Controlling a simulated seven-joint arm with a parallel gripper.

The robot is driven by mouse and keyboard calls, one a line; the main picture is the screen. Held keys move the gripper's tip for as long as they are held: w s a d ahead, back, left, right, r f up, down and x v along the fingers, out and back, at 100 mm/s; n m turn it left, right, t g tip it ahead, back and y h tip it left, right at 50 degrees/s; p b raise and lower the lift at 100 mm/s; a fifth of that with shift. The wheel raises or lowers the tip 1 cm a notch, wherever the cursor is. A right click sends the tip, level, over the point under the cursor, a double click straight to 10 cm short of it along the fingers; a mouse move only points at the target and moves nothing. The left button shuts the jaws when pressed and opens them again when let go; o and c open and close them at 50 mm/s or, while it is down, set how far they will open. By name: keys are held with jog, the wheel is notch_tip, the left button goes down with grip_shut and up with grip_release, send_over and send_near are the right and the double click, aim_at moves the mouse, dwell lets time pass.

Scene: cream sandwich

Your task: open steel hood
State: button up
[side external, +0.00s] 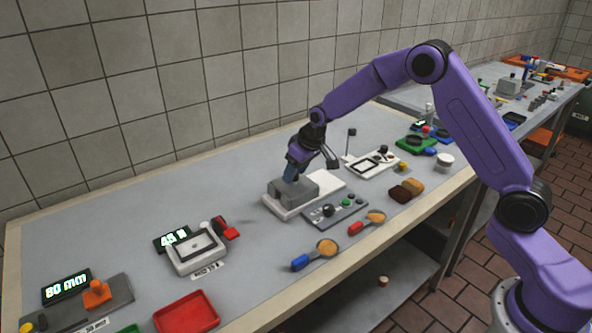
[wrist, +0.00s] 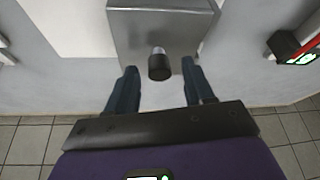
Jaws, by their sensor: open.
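The steel hood (side external: 311,187) is a grey box on a white base (side external: 283,210) near the middle of the table. It looks closed. In the wrist view the hood (wrist: 160,24) fills the top middle, with a dark cylindrical knob (wrist: 159,66) sticking out of its near side. My gripper (wrist: 157,84) is open, with one dark finger on each side of the knob and gaps between them. In the side view my gripper (side external: 290,174) is at the hood's wall-facing side, and its fingertips are partly hidden.
A grey control panel (side external: 335,211) lies in front of the hood. The table left of the hood is mostly clear.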

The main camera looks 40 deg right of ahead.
grip_shut()
jog(key=d, duration=0.9)
grip_release()
jog(key=v, duration=1.7)
jog(key=shift+s+r, duration=0.15)
jog(key=shift+s, duration=0.05)
